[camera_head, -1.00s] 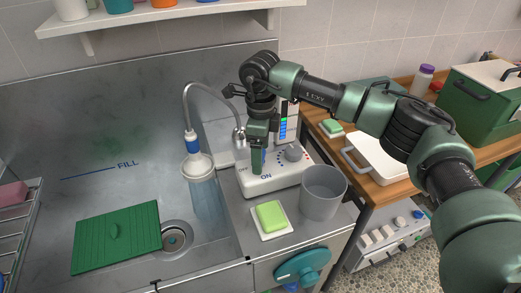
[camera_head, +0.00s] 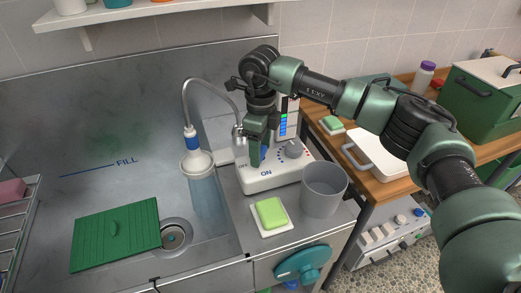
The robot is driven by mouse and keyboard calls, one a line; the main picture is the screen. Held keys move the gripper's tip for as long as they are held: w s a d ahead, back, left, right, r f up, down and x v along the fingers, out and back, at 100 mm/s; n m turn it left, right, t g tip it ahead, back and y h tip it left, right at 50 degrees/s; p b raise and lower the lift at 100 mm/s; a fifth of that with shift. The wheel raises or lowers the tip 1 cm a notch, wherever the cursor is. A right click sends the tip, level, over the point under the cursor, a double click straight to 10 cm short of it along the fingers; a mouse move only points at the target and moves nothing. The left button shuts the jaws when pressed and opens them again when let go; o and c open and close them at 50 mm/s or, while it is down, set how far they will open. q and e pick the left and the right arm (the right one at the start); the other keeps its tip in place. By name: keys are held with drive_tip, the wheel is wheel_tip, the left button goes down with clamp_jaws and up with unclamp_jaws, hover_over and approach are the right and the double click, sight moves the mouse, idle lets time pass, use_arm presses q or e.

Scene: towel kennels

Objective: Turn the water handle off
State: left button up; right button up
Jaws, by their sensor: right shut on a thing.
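The white water control box (camera_head: 284,178) stands on the counter right of the sink. It has "OFF" and "ON" marks on its top and a grey knob (camera_head: 293,149). My right gripper (camera_head: 256,160) points down at the box top between the "OFF" and "ON" marks. It is shut on the water handle, which its fingers mostly hide. My left gripper is not in view.
A grey cup (camera_head: 323,190) and a green sponge (camera_head: 271,212) on a white dish stand just in front of the box. A green ridged board (camera_head: 115,235) lies in the sink (camera_head: 60,200) near the drain. A wooden table with a white tray is at the right.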

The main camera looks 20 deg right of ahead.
drive_tip(key=m+b, duration=0.2)
drive_tip(key=m, duration=0.3)
drive_tip(key=shift+m, duration=0.3)
drive_tip(key=shift+w+r+m+b, duration=0.15)
drive_tip(key=shift+m+b, duration=0.3)
drive_tip(key=shift+m, duration=1.75)
drive_tip(key=o, duration=1.1)
drive_tip(key=shift+o, duration=1.3)
wheel_tip(320, 180, up, 8)
drive_tip(key=shift+f+b, duration=0.15)
drive_tip(key=shift+b, duration=0.5)
